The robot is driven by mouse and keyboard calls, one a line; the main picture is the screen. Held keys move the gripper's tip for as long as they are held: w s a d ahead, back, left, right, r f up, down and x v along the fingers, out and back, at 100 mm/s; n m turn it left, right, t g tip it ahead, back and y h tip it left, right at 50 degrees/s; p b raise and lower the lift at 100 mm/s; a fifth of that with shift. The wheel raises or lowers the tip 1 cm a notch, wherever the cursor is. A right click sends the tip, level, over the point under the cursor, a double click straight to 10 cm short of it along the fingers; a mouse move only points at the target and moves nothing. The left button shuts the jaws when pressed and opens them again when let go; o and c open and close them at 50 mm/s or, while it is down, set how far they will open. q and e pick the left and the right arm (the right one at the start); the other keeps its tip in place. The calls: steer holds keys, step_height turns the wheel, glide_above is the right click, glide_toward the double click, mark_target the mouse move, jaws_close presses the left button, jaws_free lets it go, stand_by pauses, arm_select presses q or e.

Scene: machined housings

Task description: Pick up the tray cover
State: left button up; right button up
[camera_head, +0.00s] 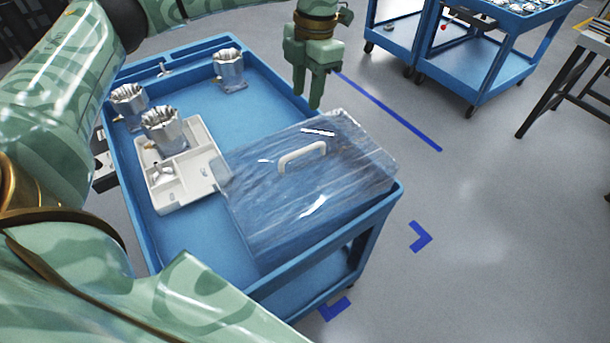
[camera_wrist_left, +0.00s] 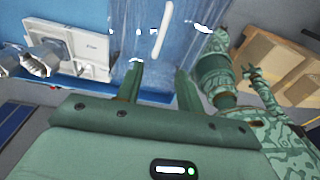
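The tray cover (camera_head: 265,205) is a clear box-like lid with a white handle (camera_head: 302,157) on top. It rests on the right part of the blue cart top, beside the white tray (camera_head: 202,148) and touching or overlapping its right edge; I cannot tell which. In the left wrist view the cover (camera_wrist_left: 185,45) and its white handle (camera_wrist_left: 162,30) lie ahead of the fingers. My left gripper (camera_head: 308,100) is above the cart's far edge, behind the handle and apart from it. Its fingers (camera_wrist_left: 160,84) are spread and empty. I make out no right gripper.
A metal housing (camera_head: 162,130) stands at the white tray; two more (camera_head: 128,105) (camera_head: 229,68) stand on the blue cart (camera_head: 275,110). The cart has a raised rim. Other blue carts (camera_head: 480,70) stand at the back right. Cardboard boxes (camera_wrist_left: 270,55) show in the wrist view.

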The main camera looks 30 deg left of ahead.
mark_target(303, 150)
arm_select(q)
steer(key=f, duration=0.3)
steer(key=f+b, duration=0.1)
steer(key=f, duration=0.3)
steer(key=f+b, duration=0.1)
steer(key=f, duration=0.3)
steer(key=shift+s+a+f, duration=0.2)
steer(key=shift+s+a, duration=0.15)
steer(key=shift+a, duration=0.05)
steer(key=f, duration=0.2)
steer(key=f+b, duration=0.1)
steer(key=f, duration=0.2)
steer(key=shift+s+d+f, duration=0.1)
steer(key=shift+d, duration=0.1)
steer(key=shift+f, duration=0.15)
steer(key=shift+s, duration=0.1)
jaws_close()
